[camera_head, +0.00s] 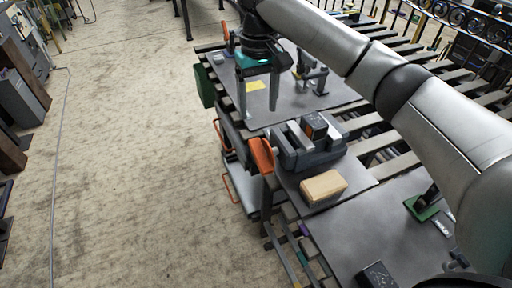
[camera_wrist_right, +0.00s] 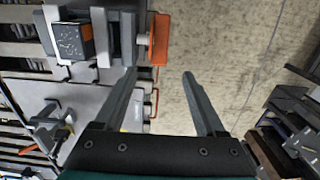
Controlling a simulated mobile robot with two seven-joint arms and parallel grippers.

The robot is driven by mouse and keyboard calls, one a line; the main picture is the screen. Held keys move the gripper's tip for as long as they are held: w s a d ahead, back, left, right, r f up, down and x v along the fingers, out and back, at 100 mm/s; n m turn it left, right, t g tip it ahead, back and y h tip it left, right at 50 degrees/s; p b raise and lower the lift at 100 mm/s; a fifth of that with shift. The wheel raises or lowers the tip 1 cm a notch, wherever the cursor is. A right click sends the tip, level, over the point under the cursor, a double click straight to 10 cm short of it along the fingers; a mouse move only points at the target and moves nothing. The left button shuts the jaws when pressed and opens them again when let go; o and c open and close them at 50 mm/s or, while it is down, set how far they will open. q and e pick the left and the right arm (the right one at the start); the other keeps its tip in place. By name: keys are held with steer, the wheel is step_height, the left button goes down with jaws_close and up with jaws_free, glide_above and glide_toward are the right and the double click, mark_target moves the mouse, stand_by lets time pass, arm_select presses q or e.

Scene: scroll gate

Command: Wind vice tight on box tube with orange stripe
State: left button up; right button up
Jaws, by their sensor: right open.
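The vice (camera_head: 297,158) is a grey block on a dark plate on the slatted bench. Its orange handle (camera_head: 262,155) is at its left end. The dark box tube with an orange stripe (camera_head: 315,124) stands upright in the vice between its jaws; a gap cannot be judged. In the right wrist view the tube (camera_wrist_right: 74,40) is upper left and the handle (camera_wrist_right: 159,40) is just beyond the fingertips. My right gripper (camera_head: 258,112) is open and empty, fingers pointing down, apart from the handle and behind it in the head view. My left gripper is not in view.
A tan block (camera_head: 323,186) lies on the plate in front of the vice. A green-based item (camera_head: 422,208) stands at right. The floor (camera_head: 130,150) left of the bench is clear.

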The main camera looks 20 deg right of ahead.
mark_target(258, 148)
step_height(258, 148, down, 15)
steer(key=shift+r+b, duration=0.15)
steer(key=shift+b, duration=1.1)
jaws_close()
